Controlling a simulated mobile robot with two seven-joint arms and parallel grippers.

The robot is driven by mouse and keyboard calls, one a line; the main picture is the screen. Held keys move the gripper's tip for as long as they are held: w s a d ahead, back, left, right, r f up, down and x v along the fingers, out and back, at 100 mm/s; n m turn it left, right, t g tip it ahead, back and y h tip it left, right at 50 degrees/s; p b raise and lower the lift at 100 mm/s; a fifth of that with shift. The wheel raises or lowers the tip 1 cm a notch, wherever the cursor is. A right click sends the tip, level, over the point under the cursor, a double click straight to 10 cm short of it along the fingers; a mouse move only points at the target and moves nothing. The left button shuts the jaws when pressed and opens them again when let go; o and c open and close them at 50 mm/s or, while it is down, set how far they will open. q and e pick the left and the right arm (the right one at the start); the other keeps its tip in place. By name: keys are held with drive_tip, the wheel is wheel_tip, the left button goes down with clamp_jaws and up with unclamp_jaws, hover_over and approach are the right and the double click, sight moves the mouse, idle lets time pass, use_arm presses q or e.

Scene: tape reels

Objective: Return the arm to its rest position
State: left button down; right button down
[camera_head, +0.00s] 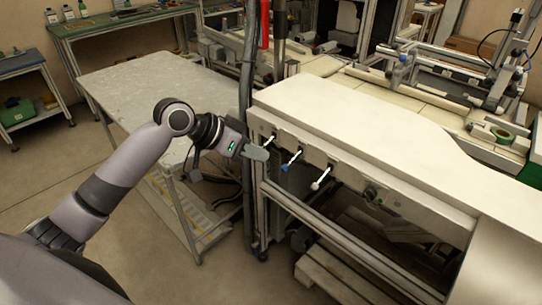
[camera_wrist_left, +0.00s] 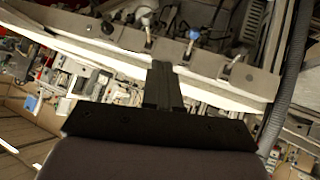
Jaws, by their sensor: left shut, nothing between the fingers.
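My left arm (camera_head: 140,150) reaches in from the left in the head view. My left gripper (camera_head: 256,152) is shut and empty, in front of the left end of a long pale workbench. It is close to the levers on the bench's front face; whether it touches one I cannot tell. In the left wrist view the shut fingers (camera_wrist_left: 162,82) point toward the bench's front panel, with a blue-tipped lever (camera_wrist_left: 194,35) beyond them. My right gripper is in neither view.
The bench (camera_head: 350,120) carries a white-tipped lever (camera_head: 321,180) and a blue-tipped lever (camera_head: 291,160) on its front. A grey metal table (camera_head: 150,85) stands behind my arm. A dark vertical post with cables (camera_head: 247,80) rises beside the gripper.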

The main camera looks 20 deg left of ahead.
use_arm(q)
drive_tip(key=shift+s+a+r, duration=0.2)
drive_tip(key=shift+s+a, duration=0.05)
drive_tip(key=shift+s, duration=0.1)
idle(0.3)
drive_tip(key=s+d+f+n+t+y, duration=0.15)
drive_tip(key=s+f, duration=0.25)
drive_tip(key=f, duration=0.5)
drive_tip(key=s+d+f+n+t+y, duration=0.1)
drive_tip(key=s+d+f, duration=0.15)
drive_tip(key=f, duration=0.65)
drive_tip(key=s+f+y, duration=0.1)
drive_tip(key=s+f, duration=0.2)
drive_tip(key=s, duration=0.4)
drive_tip(key=s+f+t+y, duration=0.1)
drive_tip(key=s+f, duration=0.3)
drive_tip(key=s, duration=0.4)
drive_tip(key=shift+s+d+f+n, duration=0.15)
drive_tip(key=shift+d+f+n, duration=0.1)
drive_tip(key=shift+n, duration=0.1)
